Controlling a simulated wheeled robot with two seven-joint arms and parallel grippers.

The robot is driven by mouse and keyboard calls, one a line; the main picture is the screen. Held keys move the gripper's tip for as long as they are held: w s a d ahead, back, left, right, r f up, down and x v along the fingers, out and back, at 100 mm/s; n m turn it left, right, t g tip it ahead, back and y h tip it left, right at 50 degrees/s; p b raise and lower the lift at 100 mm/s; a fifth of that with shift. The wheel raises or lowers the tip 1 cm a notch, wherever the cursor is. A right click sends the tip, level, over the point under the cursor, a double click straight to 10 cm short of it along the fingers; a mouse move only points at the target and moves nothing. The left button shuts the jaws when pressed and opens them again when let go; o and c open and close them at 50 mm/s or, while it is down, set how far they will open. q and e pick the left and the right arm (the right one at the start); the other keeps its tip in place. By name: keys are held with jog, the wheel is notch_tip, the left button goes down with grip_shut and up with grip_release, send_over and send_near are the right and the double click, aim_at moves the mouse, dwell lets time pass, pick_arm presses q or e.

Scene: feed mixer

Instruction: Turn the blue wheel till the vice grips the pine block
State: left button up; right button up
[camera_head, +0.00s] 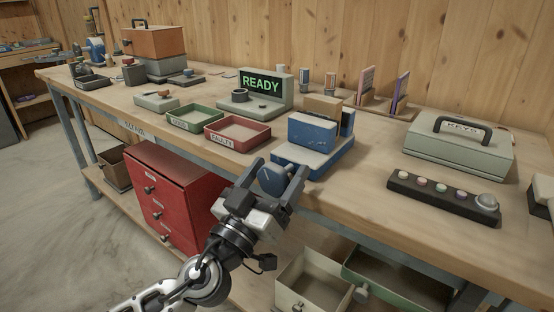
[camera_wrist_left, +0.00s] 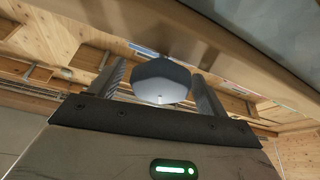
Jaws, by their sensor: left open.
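The blue vice (camera_head: 318,152) stands at the front edge of the workbench. The pine block (camera_head: 323,107) sits between its front and rear jaws, partly hidden behind the front jaw; I cannot tell whether the jaws touch it. The blue wheel (camera_head: 272,180) faces forward from the vice, at the bench edge. My left gripper (camera_head: 279,178) is open, with one finger on each side of the wheel. In the left wrist view the wheel (camera_wrist_left: 161,82) shows between the two fingers (camera_wrist_left: 161,88); contact is not clear. My right gripper is not in view.
A red tray (camera_head: 237,146) and a green tray (camera_head: 195,128) lie left of the vice. A dark button strip (camera_head: 443,198) and a grey KEYS box (camera_head: 459,156) stand to the right. Red drawers (camera_head: 172,190) and open bins (camera_head: 312,281) are below the bench.

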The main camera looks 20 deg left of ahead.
pick_arm(q)
jog(key=shift+w+d+r, duration=0.1)
jog(key=shift+w, duration=0.3)
